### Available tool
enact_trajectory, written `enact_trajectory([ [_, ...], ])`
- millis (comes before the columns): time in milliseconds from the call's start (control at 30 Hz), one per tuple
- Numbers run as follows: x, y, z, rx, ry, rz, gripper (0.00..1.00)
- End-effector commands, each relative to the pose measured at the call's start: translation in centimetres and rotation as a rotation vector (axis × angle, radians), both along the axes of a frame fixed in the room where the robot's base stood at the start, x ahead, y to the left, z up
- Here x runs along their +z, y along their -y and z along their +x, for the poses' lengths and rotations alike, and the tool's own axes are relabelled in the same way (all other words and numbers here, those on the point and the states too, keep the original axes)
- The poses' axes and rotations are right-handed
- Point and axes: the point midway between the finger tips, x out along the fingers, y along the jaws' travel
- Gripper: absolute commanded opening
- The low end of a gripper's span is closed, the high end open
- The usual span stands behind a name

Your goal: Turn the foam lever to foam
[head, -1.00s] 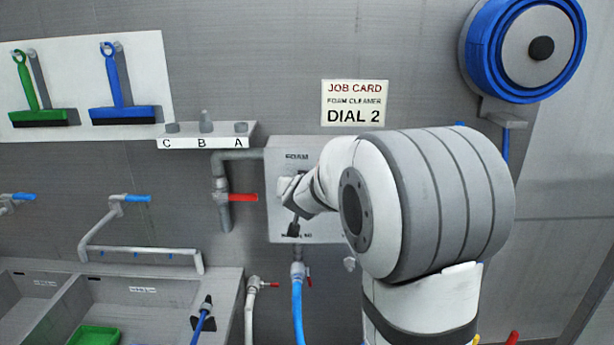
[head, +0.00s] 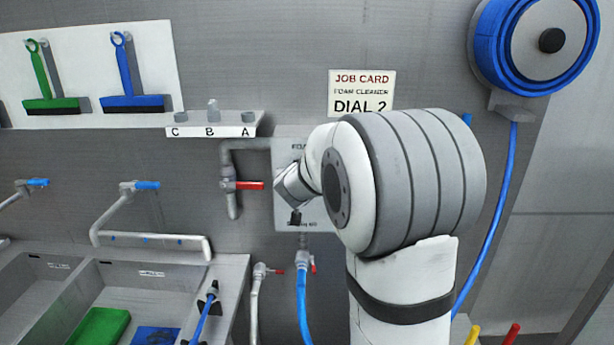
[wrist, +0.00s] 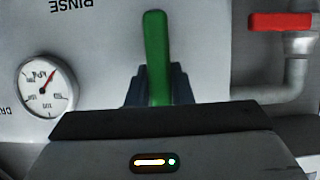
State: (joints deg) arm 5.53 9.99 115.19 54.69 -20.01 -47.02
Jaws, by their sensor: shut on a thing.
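The foam lever (wrist: 156,60) is a green handle in the wrist view, nearly upright in that picture with its tip leaning slightly left. My gripper (wrist: 158,88) has its dark fingers closed on both sides of the lever's lower part. In that view the upside-down word RINSE is at the upper left, left of the lever's tip. In the head view my gripper (head: 287,186) is at the front of the grey foam box (head: 284,150). My arm covers the box's right part, and the lever is hidden there.
A pressure gauge (wrist: 46,84) is left of the lever in the wrist view. A red-handled valve (head: 248,185) on a grey pipe is just left of the box. A blue hose (head: 303,305) hangs below it. A job card (head: 361,93) reading DIAL 2 is above.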

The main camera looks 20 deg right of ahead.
Motion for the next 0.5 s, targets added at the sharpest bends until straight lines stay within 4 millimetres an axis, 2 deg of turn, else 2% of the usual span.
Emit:
enact_trajectory([
  [67, -0.42, 0.01, -0.13, 0.001, -0.009, 0.0, 0.0],
  [100, -0.43, 0.03, -0.13, 0.001, -0.009, 0.0, 0.23],
  [333, -0.28, 0.1, -0.1, 0.0, -0.005, 0.0, 0.42],
  [500, -0.22, 0.15, -0.09, -0.002, -0.004, 0.0, 0.42],
])
